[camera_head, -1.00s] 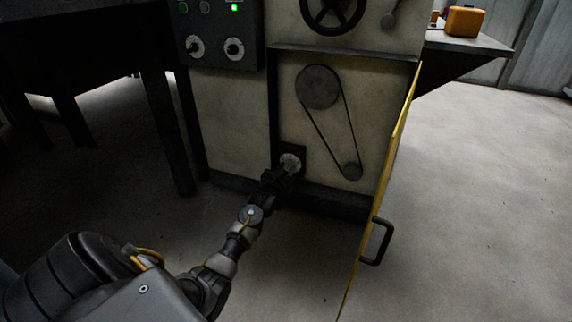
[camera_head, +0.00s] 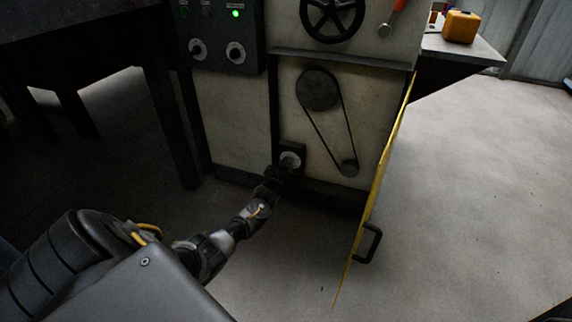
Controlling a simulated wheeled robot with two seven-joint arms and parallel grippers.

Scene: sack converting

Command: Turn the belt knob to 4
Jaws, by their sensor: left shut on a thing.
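The belt knob (camera_head: 290,160) is a small pale dial on a dark plate, low on the machine's front and left of the belt drive. Its scale marks are too small to read. My left gripper (camera_head: 279,172) reaches it from the lower left and is shut on it, covering its lower part. My right gripper is not in view.
The machine's belt (camera_head: 329,129) runs between a large upper pulley and a small lower one. A yellow-edged door (camera_head: 383,172) with a black handle (camera_head: 368,245) stands open on the right. A dark panel (camera_head: 222,45) has two knobs and a lit green lamp. Floor at right is clear.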

